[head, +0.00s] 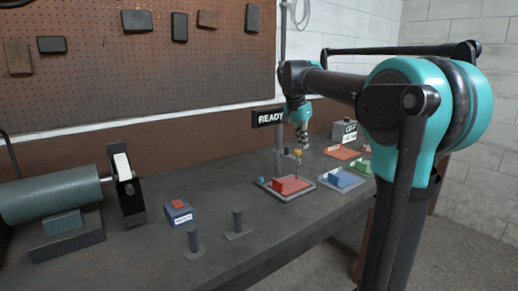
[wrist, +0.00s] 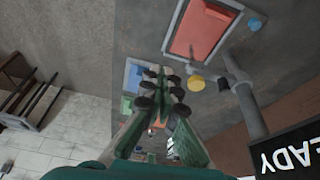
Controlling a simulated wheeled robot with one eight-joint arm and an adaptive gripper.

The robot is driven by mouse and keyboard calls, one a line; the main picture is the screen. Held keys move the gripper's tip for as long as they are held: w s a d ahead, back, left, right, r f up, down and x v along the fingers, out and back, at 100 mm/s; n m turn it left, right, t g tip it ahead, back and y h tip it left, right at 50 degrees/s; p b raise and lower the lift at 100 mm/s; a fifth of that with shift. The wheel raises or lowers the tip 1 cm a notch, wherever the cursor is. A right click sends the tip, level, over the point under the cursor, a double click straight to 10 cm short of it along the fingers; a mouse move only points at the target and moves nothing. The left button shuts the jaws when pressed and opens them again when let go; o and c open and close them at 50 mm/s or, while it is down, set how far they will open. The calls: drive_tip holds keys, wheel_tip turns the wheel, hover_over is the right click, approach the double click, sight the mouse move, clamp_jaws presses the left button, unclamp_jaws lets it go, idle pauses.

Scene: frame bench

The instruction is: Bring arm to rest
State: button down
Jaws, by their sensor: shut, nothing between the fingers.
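My gripper (wrist: 161,76) is shut and empty, its two rows of dark finger pads close together in the wrist view. In the head view my gripper (head: 302,143) points down over the bench, above the far side of the red tray (head: 296,193). My teal and dark arm (head: 335,84) reaches out from the right. A small yellow part (wrist: 196,83) lies just right of the fingertips in the wrist view. The gap between the fingers and the tray is hard to judge.
The dark bench (head: 150,255) holds a blue box with a red button (head: 178,212), two short posts, a blue tray (head: 342,180) and a grey cylinder machine (head: 50,200). A READY sign (head: 268,117) on a pole stands close beside the gripper. A pegboard (head: 110,60) is behind.

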drive_tip(key=s+d+f+n, duration=0.1)
drive_tip(key=s+f, duration=0.3)
drive_tip(key=f, duration=0.2)
drive_tip(key=s+f+n+y, duration=0.1)
drive_tip(key=s+f+n, duration=0.1)
drive_tip(key=s+f, duration=0.2)
drive_tip(key=s+d+f+n+t, duration=0.1)
drive_tip(key=s+f+n, duration=0.1)
drive_tip(key=s+f, duration=0.2)
drive_tip(key=shift+s+d+f, duration=0.1)
drive_tip(key=shift+d+f, duration=0.1)
drive_tip(key=shift+f, duration=0.7)
drive_tip(key=shift+s+d+f, duration=0.1)
drive_tip(key=shift+d+f, duration=0.05)
drive_tip(key=shift+f, duration=0.75)
drive_tip(key=s+f+n+y, duration=0.1)
drive_tip(key=s+f+n, duration=0.3)
drive_tip(key=s+f, duration=1.1)
drive_tip(key=shift+s+d+n+t+y, duration=0.15)
drive_tip(key=shift+s+n+t+y, duration=0.25)
drive_tip(key=shift+s, duration=0.25)
